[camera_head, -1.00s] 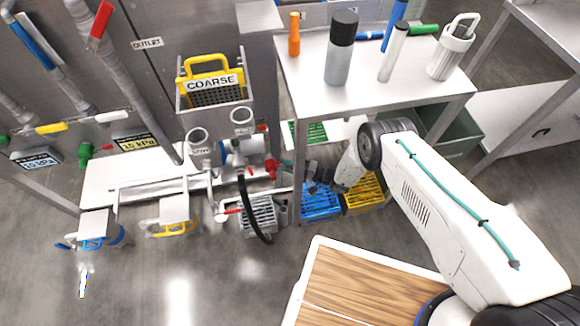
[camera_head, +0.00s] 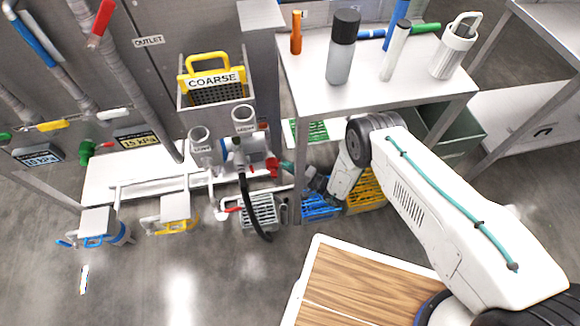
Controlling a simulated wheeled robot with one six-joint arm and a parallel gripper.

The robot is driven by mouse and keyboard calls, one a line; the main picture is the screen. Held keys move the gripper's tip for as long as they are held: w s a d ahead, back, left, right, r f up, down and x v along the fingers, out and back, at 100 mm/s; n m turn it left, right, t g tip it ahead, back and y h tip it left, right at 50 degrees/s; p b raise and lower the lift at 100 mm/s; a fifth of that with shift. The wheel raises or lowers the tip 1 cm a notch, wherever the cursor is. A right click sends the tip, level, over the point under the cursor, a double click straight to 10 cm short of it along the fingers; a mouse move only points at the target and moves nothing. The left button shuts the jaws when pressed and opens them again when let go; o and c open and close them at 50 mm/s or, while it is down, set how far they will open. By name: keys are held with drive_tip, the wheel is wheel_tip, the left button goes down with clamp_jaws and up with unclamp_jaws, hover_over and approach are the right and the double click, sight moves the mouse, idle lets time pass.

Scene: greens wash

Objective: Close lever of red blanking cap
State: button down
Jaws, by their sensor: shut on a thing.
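The red blanking cap (camera_head: 272,167) is on the end of the pipework at the right of the white stand, left of the table leg. Its lever is too small to make out clearly. The fingertips and the exact hold cannot be seen clearly.
A blue crate (camera_head: 320,207) and a yellow crate (camera_head: 366,190) lie below. A black hose (camera_head: 246,205) hangs left of the cap.

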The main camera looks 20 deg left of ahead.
drive_tip(key=c, duration=1.4)
unclamp_jaws()
drive_tip(key=v, duration=0.8)
drive_tip(key=shift+w, duration=0.1)
